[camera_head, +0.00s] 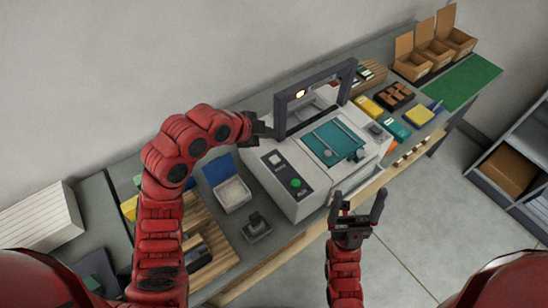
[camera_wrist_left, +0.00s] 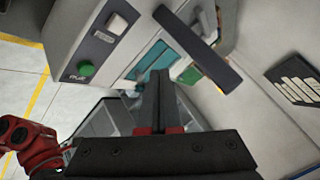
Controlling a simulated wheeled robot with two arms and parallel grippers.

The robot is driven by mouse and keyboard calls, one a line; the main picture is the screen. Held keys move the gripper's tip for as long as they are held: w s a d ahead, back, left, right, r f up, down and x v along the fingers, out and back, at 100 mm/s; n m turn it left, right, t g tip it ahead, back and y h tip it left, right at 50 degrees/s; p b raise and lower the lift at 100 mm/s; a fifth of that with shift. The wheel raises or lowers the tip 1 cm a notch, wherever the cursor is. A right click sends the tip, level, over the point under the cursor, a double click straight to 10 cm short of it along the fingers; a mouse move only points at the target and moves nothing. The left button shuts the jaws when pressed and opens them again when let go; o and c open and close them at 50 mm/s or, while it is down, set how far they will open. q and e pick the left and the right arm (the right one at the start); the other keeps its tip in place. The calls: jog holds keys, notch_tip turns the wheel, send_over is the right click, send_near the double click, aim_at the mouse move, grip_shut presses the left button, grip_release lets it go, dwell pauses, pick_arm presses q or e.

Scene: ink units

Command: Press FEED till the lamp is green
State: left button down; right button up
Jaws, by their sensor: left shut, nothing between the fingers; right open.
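A grey-white machine (camera_head: 300,205) stands on the bench. Its dark panel carries a white square button (camera_head: 275,159) and a round green button (camera_head: 296,183). In the left wrist view the white button (camera_wrist_left: 117,24) and green button (camera_wrist_left: 86,68) show at the upper left; their labels are too small to read surely. My right gripper (camera_head: 359,203) is open and empty in front of the machine.
The dark frame (camera_head: 318,75) rises over the machine near my left gripper. A teal plate (camera_head: 334,141) lies on the machine top. A blue-lidded box (camera_head: 233,193) and a small dark stamp-like item (camera_head: 257,227) stand to its left. Open cardboard boxes (camera_head: 412,66) stand at the back right.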

pick_arm(q)
jog(key=b, duration=0.3)
send_over(271, 161)
notch_tip(271, 161, down, 8)
jog(key=shift+w+r, duration=0.1)
jog(key=shift+r, duration=0.15)
jog(key=shift+f+b, duration=0.55)
jog(key=shift+b, duration=0.15)
dwell(1.2)
jog(key=shift+f+b, duration=0.45)
jog(key=shift+b, duration=0.25)
jog(key=shift+f+b, duration=0.5)
jog(key=shift+b, duration=0.1)
dwell(0.4)
jog(key=shift+r, duration=1)
